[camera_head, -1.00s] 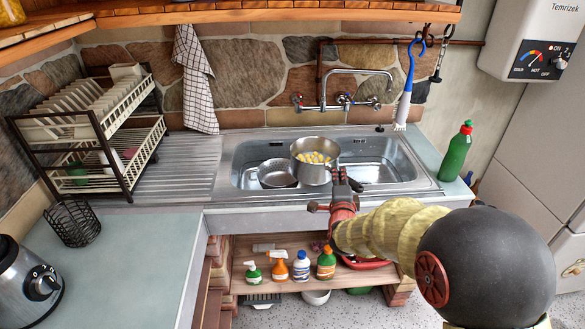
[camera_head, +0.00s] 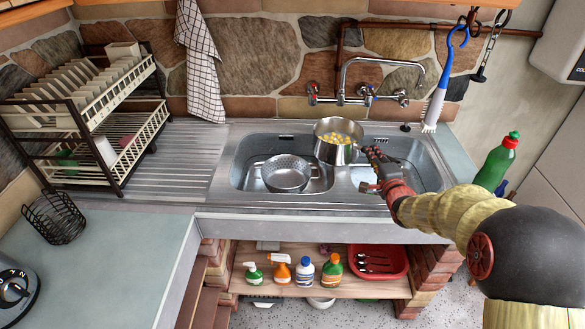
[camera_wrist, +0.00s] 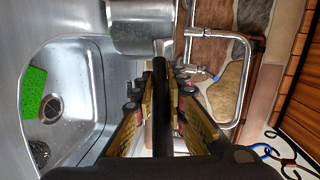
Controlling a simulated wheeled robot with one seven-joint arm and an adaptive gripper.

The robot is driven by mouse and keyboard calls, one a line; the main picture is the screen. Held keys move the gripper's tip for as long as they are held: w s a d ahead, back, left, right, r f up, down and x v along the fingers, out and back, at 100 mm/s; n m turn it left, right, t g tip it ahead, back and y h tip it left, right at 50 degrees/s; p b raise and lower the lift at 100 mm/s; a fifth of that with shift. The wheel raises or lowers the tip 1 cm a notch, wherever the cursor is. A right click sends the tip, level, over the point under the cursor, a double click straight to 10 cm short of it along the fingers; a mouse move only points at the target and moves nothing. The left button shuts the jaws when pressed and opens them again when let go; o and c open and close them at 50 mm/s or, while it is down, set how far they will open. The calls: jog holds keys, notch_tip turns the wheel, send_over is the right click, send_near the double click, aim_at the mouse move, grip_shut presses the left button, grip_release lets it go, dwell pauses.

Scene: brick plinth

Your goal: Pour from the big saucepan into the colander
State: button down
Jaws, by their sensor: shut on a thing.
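The big saucepan (camera_head: 328,150) is a steel pot with yellow pieces (camera_head: 337,137) inside. It is held upright above the sink, over the divider between the two basins. My gripper (camera_head: 372,158) is shut on its dark handle, to the right of the pot. The wrist view shows the handle (camera_wrist: 160,90) between my fingers and the pot's outer wall (camera_wrist: 140,25) beyond. The colander (camera_head: 286,176) is a perforated metal bowl in the left basin, left of and lower than the saucepan. I see no yellow pieces in it. The colander does not show in the wrist view.
The tap (camera_head: 375,70) stands behind the saucepan at the back wall. A dish rack (camera_head: 100,120) is at the left. A green bottle (camera_head: 498,160) stands right of the sink. A green sponge (camera_wrist: 33,92) lies in the right basin.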

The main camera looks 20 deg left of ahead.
aim_at(340, 148)
jog(key=shift+r, duration=0.5)
jog(key=s+a+r+n+b, duration=0.2)
jog(key=a+r+n+b, duration=0.1)
jog(key=a+n+b, duration=0.1)
jog(key=shift+s+a+r+n+t+h, duration=0.15)
jog(key=shift+s+a+n+t+h, duration=0.15)
jog(key=shift+a, duration=0.4)
jog(key=shift+s+a+f+n+b, duration=0.2)
jog(key=shift+a+n, duration=0.15)
jog(key=shift+a, duration=0.15)
jog(key=shift+s+a+f+n+b, duration=0.1)
jog(key=shift+s+a+n+b, duration=0.1)
jog(key=shift+a+n, duration=0.25)
jog(key=shift+a, duration=0.15)
jog(key=shift+s+a+f, duration=0.1)
jog(key=shift+s+a, duration=0.05)
jog(key=shift+a, duration=0.15)
jog(key=shift+s+a+r+n+t+h, duration=0.15)
jog(key=shift+s+a+n, duration=0.1)
jog(key=shift+a+n, duration=0.25)
jog(key=shift+s+a+r+n+t+h, duration=0.1)
jog(key=shift+s+a+n+t+h, duration=0.1)
jog(key=shift+a+n, duration=0.3)
dwell(0.3)
